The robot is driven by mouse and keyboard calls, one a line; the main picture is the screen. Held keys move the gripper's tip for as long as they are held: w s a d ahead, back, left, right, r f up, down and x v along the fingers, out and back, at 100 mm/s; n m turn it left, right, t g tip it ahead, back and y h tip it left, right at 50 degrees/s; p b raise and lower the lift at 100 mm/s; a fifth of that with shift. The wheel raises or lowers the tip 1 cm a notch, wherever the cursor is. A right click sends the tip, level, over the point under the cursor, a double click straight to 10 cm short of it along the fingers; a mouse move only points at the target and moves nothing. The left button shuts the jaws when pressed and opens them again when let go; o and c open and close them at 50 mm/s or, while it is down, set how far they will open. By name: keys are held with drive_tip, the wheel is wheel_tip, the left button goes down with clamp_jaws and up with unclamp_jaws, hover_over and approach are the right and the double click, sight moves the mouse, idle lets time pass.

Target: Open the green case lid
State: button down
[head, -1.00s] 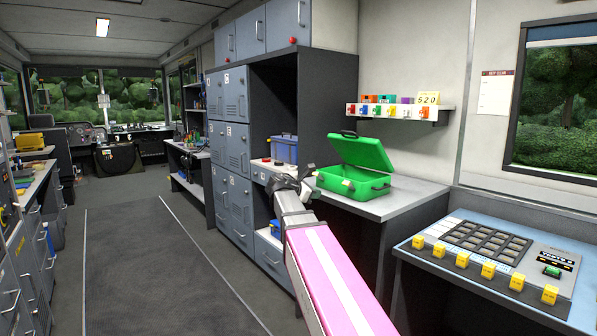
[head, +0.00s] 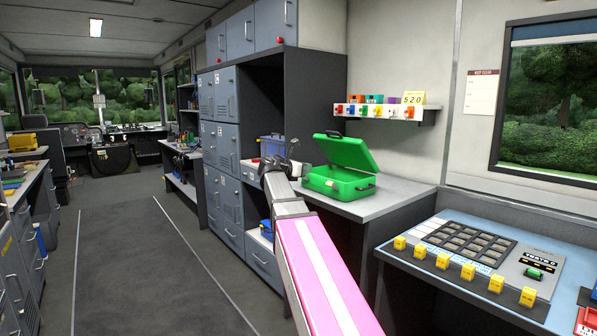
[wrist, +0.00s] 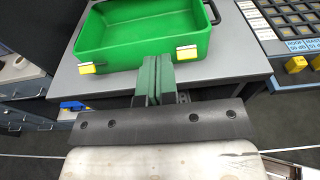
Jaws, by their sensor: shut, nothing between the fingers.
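The green case (head: 338,184) sits on the grey counter, its lid (head: 345,153) raised and tilted back. In the wrist view, the open green base (wrist: 145,52) shows its empty inside and two yellow latches (wrist: 187,53) on the front wall. My gripper (head: 288,158) is shut and empty, left of the case in the head view. In the wrist view, my gripper's fingertips (wrist: 154,62) are together and overlap the front wall between the latches. I cannot tell whether they touch it. The lid is out of the wrist view.
The counter (head: 385,201) has free room right of the case. A blue bin (head: 271,147) stands in the cabinet opening to the left. A shelf (head: 385,112) with coloured blocks hangs behind. A control panel (head: 465,255) with yellow switches stands at right.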

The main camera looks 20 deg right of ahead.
approach(352, 155)
drive_tip(key=f, duration=0.1)
drive_tip(key=d+f, duration=0.1)
drive_tip(key=w+d+f, duration=0.1)
drive_tip(key=shift+f, duration=0.35)
idle(0.4)
drive_tip(key=shift+d, duration=0.1)
drive_tip(key=shift+w+d+r, duration=0.3)
drive_tip(key=shift+w+d, duration=0.3)
drive_tip(key=shift+d, duration=1)
drive_tip(key=shift+w+d+r, duration=0.3)
drive_tip(key=shift+w+d, duration=0.25)
drive_tip(key=shift+d, duration=1)
drive_tip(key=shift+w+d+r, duration=0.25)
drive_tip(key=shift+w+d, duration=0.35)
drive_tip(key=shift+d, duration=1)
drive_tip(key=f+v, duration=0.2)
drive_tip(key=v, duration=1.1)
drive_tip(key=f+v, duration=0.2)
drive_tip(key=v, duration=1.1)
drive_tip(key=shift+a, duration=0.25)
